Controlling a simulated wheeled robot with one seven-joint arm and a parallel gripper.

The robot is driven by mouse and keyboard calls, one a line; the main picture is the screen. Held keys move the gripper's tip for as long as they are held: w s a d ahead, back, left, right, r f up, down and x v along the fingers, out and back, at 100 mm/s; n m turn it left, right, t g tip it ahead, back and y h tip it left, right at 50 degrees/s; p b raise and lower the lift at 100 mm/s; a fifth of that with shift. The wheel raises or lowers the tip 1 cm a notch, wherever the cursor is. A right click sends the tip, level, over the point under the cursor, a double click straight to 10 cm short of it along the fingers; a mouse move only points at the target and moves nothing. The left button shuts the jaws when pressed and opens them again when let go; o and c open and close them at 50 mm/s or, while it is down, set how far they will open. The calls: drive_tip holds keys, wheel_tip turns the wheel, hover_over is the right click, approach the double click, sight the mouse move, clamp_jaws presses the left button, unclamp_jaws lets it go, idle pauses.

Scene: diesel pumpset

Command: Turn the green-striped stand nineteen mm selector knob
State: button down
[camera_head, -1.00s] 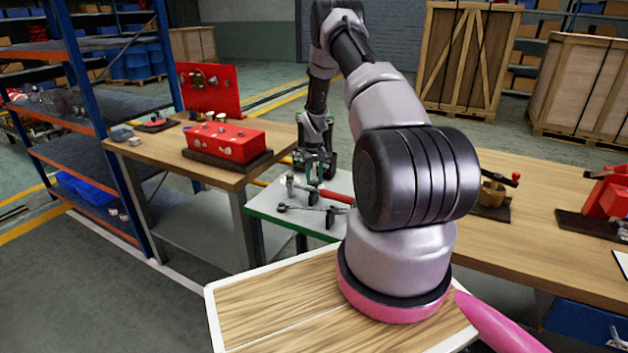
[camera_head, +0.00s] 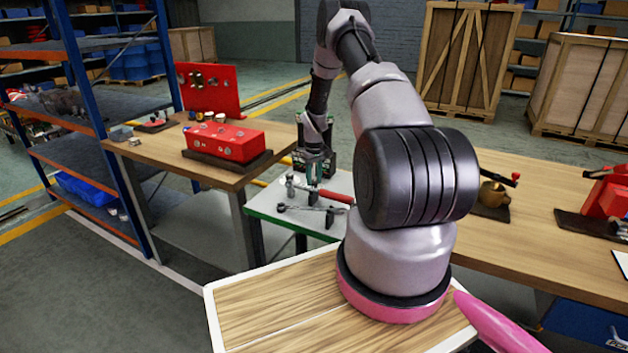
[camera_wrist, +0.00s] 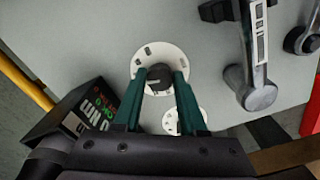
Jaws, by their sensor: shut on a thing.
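The green-striped stand (camera_head: 285,234) is a small grey-topped table with a green front edge, right of the wooden bench. In the wrist view its grey top (camera_wrist: 100,40) carries a round white dial (camera_wrist: 173,50) with dark marks. A dark selector knob (camera_wrist: 158,77) sits in the middle of that dial. My gripper (camera_wrist: 159,74) has its two green fingers on either side of the knob, shut on it. A second white dial (camera_wrist: 171,122) is partly hidden behind a finger. In the head view my gripper (camera_head: 314,180) is low over the stand's top and the knob is hidden.
Wrenches lie on the stand, one with a red handle (camera_head: 336,196); a grey tool (camera_wrist: 257,92) is close by on the right. A dark box with lit digits (camera_wrist: 88,112) is at lower left. A red block (camera_head: 222,141) stands on the left bench.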

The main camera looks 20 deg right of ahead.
sight(314, 182)
drive_tip(key=shift+c, duration=2.3)
unclamp_jaws()
drive_tip(key=shift+r, duration=0.1)
wheel_tip(314, 182, up, 11)
drive_tip(key=shift+f, duration=0.2)
